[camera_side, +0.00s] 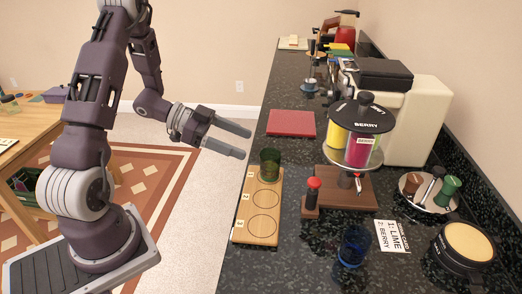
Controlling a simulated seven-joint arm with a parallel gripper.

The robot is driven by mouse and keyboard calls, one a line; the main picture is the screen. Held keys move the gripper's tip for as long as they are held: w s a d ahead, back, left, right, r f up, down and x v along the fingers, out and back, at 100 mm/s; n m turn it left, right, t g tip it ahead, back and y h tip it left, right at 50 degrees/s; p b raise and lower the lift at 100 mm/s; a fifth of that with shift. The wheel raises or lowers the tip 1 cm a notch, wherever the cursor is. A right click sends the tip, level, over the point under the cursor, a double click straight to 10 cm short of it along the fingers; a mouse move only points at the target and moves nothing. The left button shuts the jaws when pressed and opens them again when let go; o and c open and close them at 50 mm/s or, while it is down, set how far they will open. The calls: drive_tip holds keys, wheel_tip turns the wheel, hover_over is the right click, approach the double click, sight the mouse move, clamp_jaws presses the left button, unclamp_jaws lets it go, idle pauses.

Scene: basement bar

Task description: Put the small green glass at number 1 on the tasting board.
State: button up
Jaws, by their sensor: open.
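A small green glass (269,165) stands upright at the far end of the wooden tasting board (257,239), at the farthest of its marked places. Two empty ring outlines show on the board nearer the camera. Pale number labels run along the board's left side, too small to read surely. My gripper (246,144) is open and empty. It hangs in the air up and to the left of the green glass, apart from it, with its fingers pointing right.
A blue glass (353,248) stands on the dark counter at the front. A red-topped wooden piece (312,196) and a two-colour drink dispenser (357,133) stand right of the board. A card (392,236) reads lime and berry. A red mat (291,123) lies behind the board.

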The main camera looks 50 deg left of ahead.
drive_tip(key=w+a+r+n+t+y, duration=0.1)
drive_tip(key=w+a+r+t+y, duration=0.1)
drive_tip(key=w+a+r+y, duration=0.4)
drive_tip(key=s+d+r+n+y, duration=0.2)
drive_tip(key=s+r+n+y, duration=0.25)
drive_tip(key=r+y, duration=0.4)
drive_tip(key=s+d+n+g+h, duration=0.1)
drive_tip(key=s+d+g+h, duration=0.1)
drive_tip(key=s+d, duration=0.6)
drive_tip(key=s+d+f+n+g+h, duration=0.1)
drive_tip(key=s+d+n+g+h, duration=0.1)
drive_tip(key=s+d, duration=0.6)
drive_tip(key=s+g+h, duration=0.1)
drive_tip(key=s+g, duration=0.1)
drive_tip(key=s, duration=0.3)
drive_tip(key=shift+s, duration=0.2)
drive_tip(key=shift+f+n, duration=0.1)
drive_tip(key=shift+n, duration=0.15)
